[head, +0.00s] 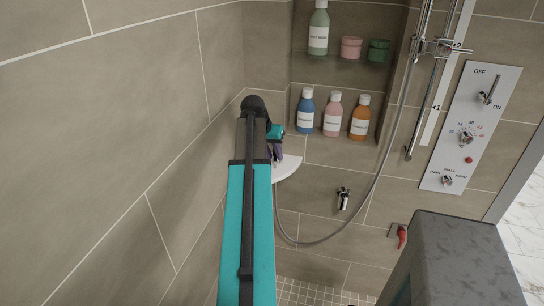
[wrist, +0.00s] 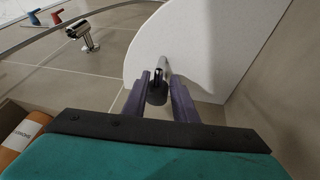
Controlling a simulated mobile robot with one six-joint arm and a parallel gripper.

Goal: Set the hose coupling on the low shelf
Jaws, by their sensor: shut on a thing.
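The hose coupling (wrist: 163,70) is a small chrome cylinder with a dark grey end, held between the purple fingers of my gripper (wrist: 159,92). In the wrist view it overlaps the white corner shelf (wrist: 205,35); I cannot tell whether it touches the shelf. A soft shadow lies on the shelf beside it. In the head view my gripper (head: 276,153) is at the back edge of the white corner shelf (head: 289,167), partly covering it. The coupling is hidden there by my arm.
A niche holds blue (head: 306,110), pink (head: 333,114) and orange (head: 360,117) bottles on its lower level, above and right of the corner shelf. A chrome wall holder (head: 343,198) and a hanging hose (head: 376,180) are to the right. The visible shelf top looks bare.

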